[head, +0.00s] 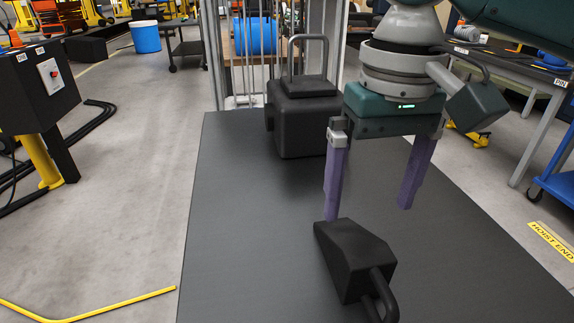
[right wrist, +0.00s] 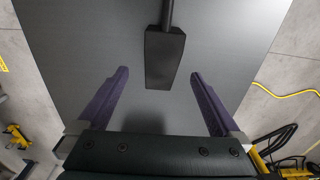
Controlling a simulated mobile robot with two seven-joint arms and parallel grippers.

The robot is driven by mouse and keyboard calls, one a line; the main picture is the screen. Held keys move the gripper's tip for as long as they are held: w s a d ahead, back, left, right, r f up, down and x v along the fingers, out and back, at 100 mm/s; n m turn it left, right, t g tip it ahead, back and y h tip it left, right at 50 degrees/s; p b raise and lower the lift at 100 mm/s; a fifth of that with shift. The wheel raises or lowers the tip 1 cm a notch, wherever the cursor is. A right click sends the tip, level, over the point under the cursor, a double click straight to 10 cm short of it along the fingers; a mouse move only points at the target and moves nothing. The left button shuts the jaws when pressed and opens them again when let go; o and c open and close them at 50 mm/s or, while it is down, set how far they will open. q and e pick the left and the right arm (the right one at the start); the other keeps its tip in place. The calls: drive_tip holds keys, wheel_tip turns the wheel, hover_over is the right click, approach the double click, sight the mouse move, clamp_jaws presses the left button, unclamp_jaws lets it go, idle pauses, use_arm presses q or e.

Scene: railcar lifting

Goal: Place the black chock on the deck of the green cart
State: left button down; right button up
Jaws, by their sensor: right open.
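The black chock (head: 352,262), a wedge with a loop handle, lies on a wide dark flat surface (head: 235,250) in the head view. Its handle points toward the bottom of the picture. My right gripper (head: 367,212) has purple fingers, spread wide and empty, pointing down above the chock's far end. In the right wrist view, the chock (right wrist: 165,58) lies ahead of the open right gripper (right wrist: 159,73), roughly centred between its fingers and apart from them. I cannot make out a green cart. My left gripper is not in view.
A black block with a tall handle (head: 303,115) stands at the far end of the dark surface. A metal frame (head: 330,45) rises behind it. A dark workbench (head: 510,65) and a blue cart (head: 555,188) stand at right. The dark surface left of the chock is clear.

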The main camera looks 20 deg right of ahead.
sight(357, 240)
wheel_tip(357, 240, down, 4)
drive_tip(key=shift+w+a+r+b, duration=0.1)
drive_tip(key=shift+w+a+b, duration=0.05)
drive_tip(key=shift+b, duration=0.45)
drive_tip(key=shift+f, duration=0.35)
wheel_tip(357, 240, down, 5)
drive_tip(key=shift+f+b, duration=0.2)
drive_tip(key=shift+b, duration=0.65)
drive_tip(key=c, duration=1.5)
clamp_jaws()
drive_tip(key=shift+r, duration=0.1)
